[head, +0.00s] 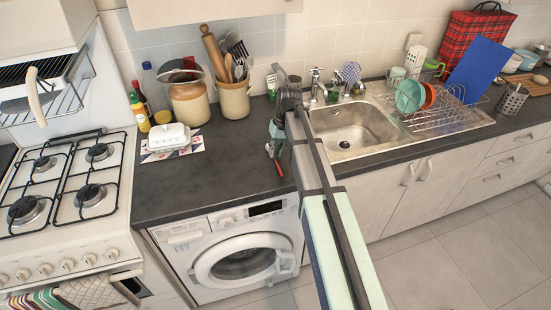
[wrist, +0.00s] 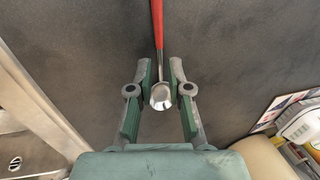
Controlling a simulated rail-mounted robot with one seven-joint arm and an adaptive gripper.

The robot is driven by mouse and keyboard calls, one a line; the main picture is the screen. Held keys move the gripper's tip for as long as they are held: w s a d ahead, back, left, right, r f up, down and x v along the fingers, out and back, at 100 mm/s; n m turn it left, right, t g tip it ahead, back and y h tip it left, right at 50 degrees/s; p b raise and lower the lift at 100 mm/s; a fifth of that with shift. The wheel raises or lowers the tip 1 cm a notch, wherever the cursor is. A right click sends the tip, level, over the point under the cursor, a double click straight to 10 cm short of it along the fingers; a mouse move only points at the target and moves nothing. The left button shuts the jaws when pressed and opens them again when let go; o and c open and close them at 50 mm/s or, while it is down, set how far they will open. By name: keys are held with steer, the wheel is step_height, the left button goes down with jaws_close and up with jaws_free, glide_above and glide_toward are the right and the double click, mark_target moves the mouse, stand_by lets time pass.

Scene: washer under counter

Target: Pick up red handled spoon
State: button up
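The spoon has a red handle (wrist: 158,25) and a shiny metal bowl (wrist: 160,97). It lies on the dark countertop, and its red handle also shows in the head view (head: 279,168), partly hidden by my gripper. My gripper (wrist: 161,72) is open above the counter. In the wrist view the spoon's bowl appears between its two fingers, with the handle running away beyond the fingertips. The fingers do not look closed on the spoon; the height gap is hard to judge. In the head view my gripper (head: 275,140) points down beside the sink.
The sink (head: 345,130) is close on the right, with a dish rack (head: 450,115) beyond it. A white butter dish (head: 169,137), jars and a utensil pot (head: 234,100) stand to the left. The front counter between is clear above the washer (head: 240,262).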

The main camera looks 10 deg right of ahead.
steer(key=shift+a+f, duration=0.1)
steer(key=shift+f, duration=0.45)
jaws_close()
steer(key=shift+r, duration=0.1)
